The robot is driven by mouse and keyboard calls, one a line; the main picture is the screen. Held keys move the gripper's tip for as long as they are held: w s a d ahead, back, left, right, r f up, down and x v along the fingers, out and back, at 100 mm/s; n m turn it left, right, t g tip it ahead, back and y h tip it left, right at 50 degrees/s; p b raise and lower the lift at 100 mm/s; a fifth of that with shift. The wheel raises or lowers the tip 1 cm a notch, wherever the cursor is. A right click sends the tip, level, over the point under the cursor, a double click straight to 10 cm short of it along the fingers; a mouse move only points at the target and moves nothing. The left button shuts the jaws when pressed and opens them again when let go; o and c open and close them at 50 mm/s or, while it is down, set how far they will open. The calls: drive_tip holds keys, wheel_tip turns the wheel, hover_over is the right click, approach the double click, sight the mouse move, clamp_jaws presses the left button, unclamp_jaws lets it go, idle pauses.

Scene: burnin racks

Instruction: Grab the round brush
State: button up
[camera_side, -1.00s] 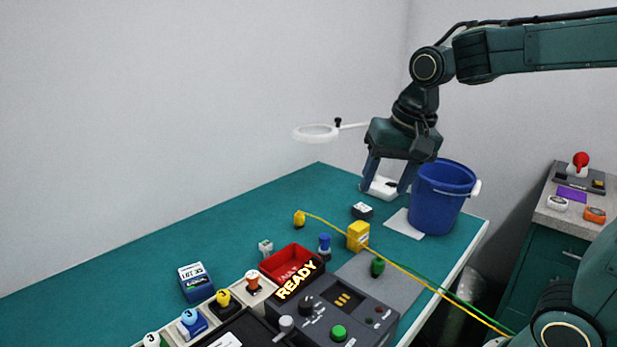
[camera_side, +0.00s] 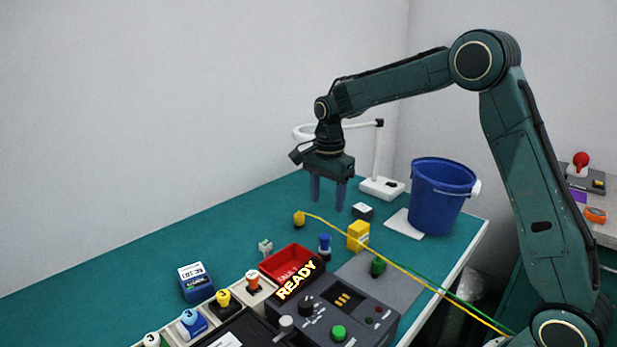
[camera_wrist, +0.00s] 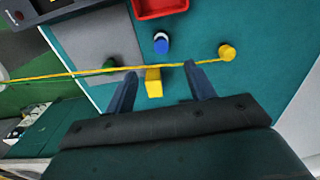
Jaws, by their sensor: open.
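No thing plainly shows brush bristles, so I cannot tell for sure which is the round brush. A short dark thing with a pale labelled top (camera_side: 362,211) lies on the green table near the lamp base; it may be the brush, but it is small here. My gripper (camera_side: 327,200) is open and empty, fingers pointing down, above the table to the left of that dark thing. In the wrist view my gripper (camera_wrist: 156,75) has its two fingers apart, with a yellow block (camera_wrist: 153,82) showing beyond and between them.
A blue bucket (camera_side: 440,197) and white lamp base (camera_side: 381,188) stand at the right rear. A red tray (camera_side: 292,262), blue-topped peg (camera_side: 325,246), green knob (camera_side: 377,266) and control box (camera_side: 335,310) are in front. Yellow and green cables cross the table. The table's left rear is clear.

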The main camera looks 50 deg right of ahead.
sight(325, 236)
drive_tip(key=shift+w+d+f, duration=0.1)
drive_tip(key=shift+w+f, duration=0.15)
drive_tip(key=shift+f, duration=0.05)
drive_tip(key=shift+f, duration=4.3)
drive_tip(key=shift+f, duration=2.6)
drive_tip(key=c, duration=1.1)
drive_tip(key=shift+o, duration=0.2)
